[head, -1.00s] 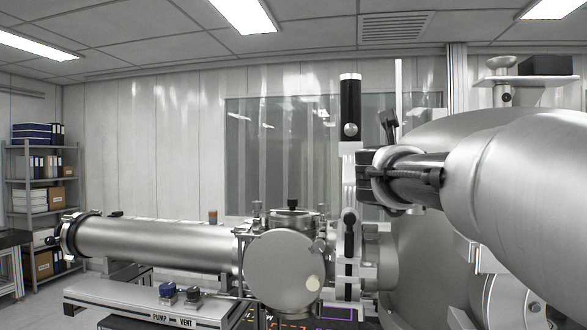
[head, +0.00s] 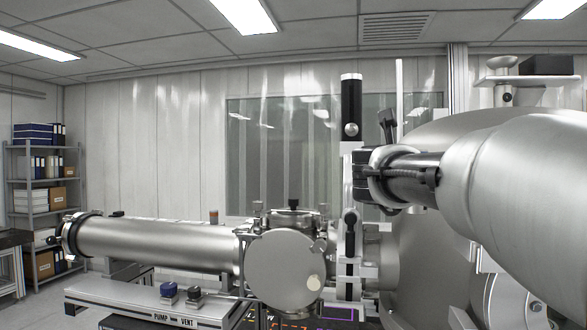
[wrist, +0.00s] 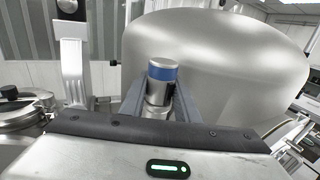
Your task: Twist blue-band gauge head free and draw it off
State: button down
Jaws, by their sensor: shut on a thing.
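The blue-band gauge head (wrist: 163,72) is a short silver cylinder with a blue band, upright in the middle of the wrist view. My gripper (wrist: 160,98) has one grey finger on each side of it and is shut on it. A silver neck shows below the band between the fingers; its lower end is hidden by my gripper body. In the head view my wrist (head: 372,178) is beside the tall valve column, and the gauge head is hidden there.
A large steel chamber (wrist: 225,60) stands just behind the gauge head. A tall black-topped column (head: 351,105) and a round flanged chamber (head: 283,270) stand left of my arm. A long steel tube (head: 155,246) runs left. A pump/vent panel (head: 140,304) is at lower left.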

jog(key=shift+w+f+m+g+h, duration=0.1)
jog(key=shift+w+m+g+h, duration=0.05)
jog(key=shift+m+g+h, duration=0.8)
jog(key=shift+r, duration=0.3)
jog(key=c, duration=1.3)
grip_release()
